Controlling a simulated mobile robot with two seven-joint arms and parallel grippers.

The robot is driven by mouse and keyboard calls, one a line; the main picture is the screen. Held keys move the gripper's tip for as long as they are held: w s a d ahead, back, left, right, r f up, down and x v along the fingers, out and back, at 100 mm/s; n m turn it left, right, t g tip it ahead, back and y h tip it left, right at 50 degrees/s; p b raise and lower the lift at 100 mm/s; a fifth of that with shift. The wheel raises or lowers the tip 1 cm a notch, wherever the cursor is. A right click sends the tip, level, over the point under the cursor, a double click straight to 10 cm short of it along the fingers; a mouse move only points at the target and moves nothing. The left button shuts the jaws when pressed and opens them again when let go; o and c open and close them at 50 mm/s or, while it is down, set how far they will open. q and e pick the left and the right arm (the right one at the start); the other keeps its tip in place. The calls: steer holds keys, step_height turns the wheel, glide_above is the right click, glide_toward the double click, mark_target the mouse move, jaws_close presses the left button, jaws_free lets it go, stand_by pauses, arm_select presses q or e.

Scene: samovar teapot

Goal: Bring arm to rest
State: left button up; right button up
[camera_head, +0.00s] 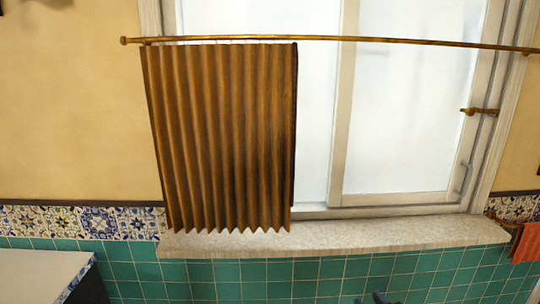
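My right gripper (377,298) shows only as a small dark blue-grey shape at the bottom edge, in front of the green tiles and below the window sill. Most of it is cut off by the frame, so I cannot tell whether its fingers are open or shut. Nothing is visibly held in the part that shows. My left gripper and arm are not in view.
A brown pleated curtain (220,140) hangs from a brass rod (400,40) over the window's left part. The stone sill (400,234) is bare. A pale countertop (40,272) is at lower left. A red cloth (526,244) hangs at the right edge.

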steer(key=s+d+f+m+g+h, duration=0.1)
steer(key=s+d+f+m+g, duration=0.1)
steer(key=s+f, duration=0.6)
steer(key=s+d+f+m+g+h, duration=0.1)
steer(key=s+d+f+g+h, duration=0.1)
steer(key=s+f, duration=0.6)
steer(key=s+d, duration=0.1)
steer(key=s, duration=0.4)
steer(key=shift+d+f+m+h, duration=0.2)
steer(key=shift+f+m+h, duration=0.1)
steer(key=shift+m, duration=0.1)
